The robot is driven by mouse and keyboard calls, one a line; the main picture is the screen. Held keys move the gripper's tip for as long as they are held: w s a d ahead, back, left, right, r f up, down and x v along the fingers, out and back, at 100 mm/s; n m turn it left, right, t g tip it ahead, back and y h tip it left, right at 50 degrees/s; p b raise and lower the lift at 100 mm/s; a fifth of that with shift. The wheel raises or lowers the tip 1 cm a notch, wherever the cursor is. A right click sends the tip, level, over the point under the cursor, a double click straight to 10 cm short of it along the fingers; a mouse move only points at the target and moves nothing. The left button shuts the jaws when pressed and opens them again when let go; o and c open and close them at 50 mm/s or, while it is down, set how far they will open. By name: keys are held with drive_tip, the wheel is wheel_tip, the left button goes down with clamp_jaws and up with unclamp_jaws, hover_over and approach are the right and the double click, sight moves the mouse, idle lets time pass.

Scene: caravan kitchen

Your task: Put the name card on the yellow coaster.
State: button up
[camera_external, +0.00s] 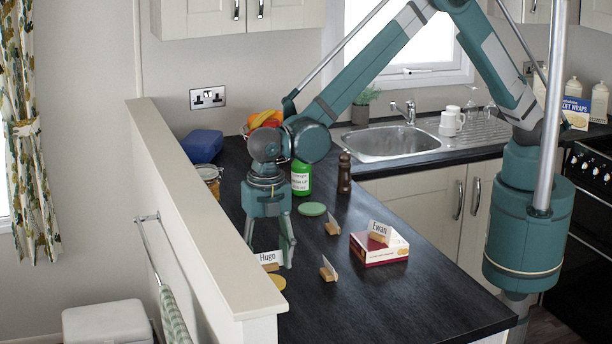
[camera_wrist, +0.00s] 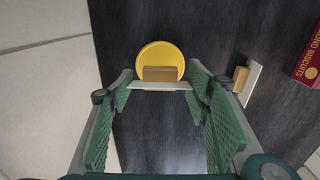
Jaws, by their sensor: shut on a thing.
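My gripper (camera_external: 269,255) points down over the near left part of the dark counter. It is shut on the Hugo name card (camera_external: 266,256), a white card in a small wooden block, upright between the fingertips. In the wrist view, the block (camera_wrist: 160,73) overlaps the near part of the yellow coaster (camera_wrist: 161,53), and the card shows as a thin white edge. The yellow coaster (camera_external: 278,283) lies flat just below the card in the external view. I cannot tell whether the block touches it.
The Ewan card (camera_external: 380,231) stands on a red biscuit box (camera_external: 367,252). Two other cards in blocks stand at the middle (camera_external: 329,268) and farther back (camera_external: 333,225), near a green coaster (camera_external: 312,209). A raised partition (camera_external: 205,230) edges the counter's left side. The front counter is clear.

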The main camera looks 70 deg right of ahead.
sight(268, 261)
drive_tip(key=shift+f, duration=0.1)
drive_tip(key=shift+f, duration=1.8)
drive_tip(key=shift+f, duration=0.2)
drive_tip(key=o, duration=0.8)
drive_tip(key=shift+o, duration=0.2)
drive_tip(key=shift+r, duration=0.3)
wheel_tip(268, 261, up, 12)
drive_tip(key=shift+f, duration=0.1)
drive_tip(key=shift+d, duration=0.15)
